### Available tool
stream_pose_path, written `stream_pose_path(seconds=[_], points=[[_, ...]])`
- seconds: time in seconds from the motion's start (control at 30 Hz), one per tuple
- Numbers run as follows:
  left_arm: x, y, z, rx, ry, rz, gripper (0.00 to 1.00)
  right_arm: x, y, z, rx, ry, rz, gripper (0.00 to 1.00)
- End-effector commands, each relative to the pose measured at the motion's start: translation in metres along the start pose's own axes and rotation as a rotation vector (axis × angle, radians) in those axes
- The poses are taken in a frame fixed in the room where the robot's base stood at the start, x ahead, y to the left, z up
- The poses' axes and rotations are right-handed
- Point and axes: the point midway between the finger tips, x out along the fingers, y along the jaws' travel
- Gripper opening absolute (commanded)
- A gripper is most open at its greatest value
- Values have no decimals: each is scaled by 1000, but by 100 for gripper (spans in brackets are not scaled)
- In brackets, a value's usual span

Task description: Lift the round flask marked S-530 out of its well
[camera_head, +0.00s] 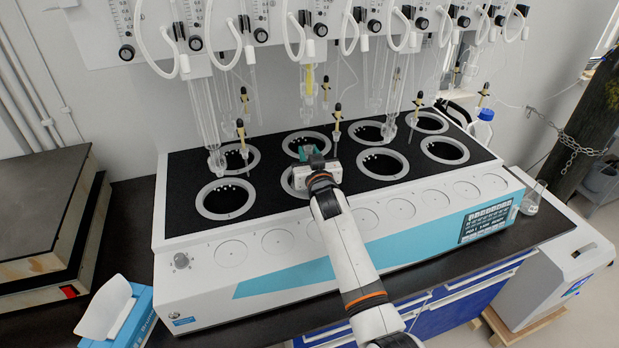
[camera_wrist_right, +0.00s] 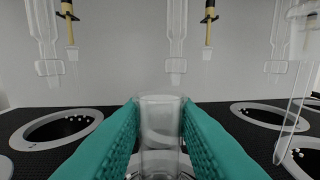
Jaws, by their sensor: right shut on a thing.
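My right gripper (camera_head: 310,154) is over the front-row well second from the left. In the right wrist view its two teal fingers (camera_wrist_right: 160,130) are shut on the clear neck of a glass flask (camera_wrist_right: 160,108), one on each side. The neck is upright with its open mouth at the top. No S-530 mark is readable. The flask's round body is hidden, and in the head view the gripper and arm cover the flask. The well's pale ring (camera_head: 288,184) shows partly beside the gripper. I cannot tell how deep the flask sits. My left gripper is out of view.
The black-topped distiller (camera_head: 265,205) has two rows of ringed wells. Glass tubes (camera_head: 205,120) and white hoses hang above it. A clear joint (camera_wrist_right: 176,65) hangs behind the flask neck. A conical flask (camera_head: 532,203) stands at the right end.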

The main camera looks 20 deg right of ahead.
Motion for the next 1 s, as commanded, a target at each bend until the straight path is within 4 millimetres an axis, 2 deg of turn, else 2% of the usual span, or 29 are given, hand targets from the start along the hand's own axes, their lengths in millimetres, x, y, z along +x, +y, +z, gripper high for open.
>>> stream_pose_path(seconds=[0.1, 1.0], points=[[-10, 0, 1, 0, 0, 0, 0, 0, 0, 13, 0, -6, 1, 0], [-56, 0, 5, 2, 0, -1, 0, 0, 0, 68, 0, -9, 0, 0]])
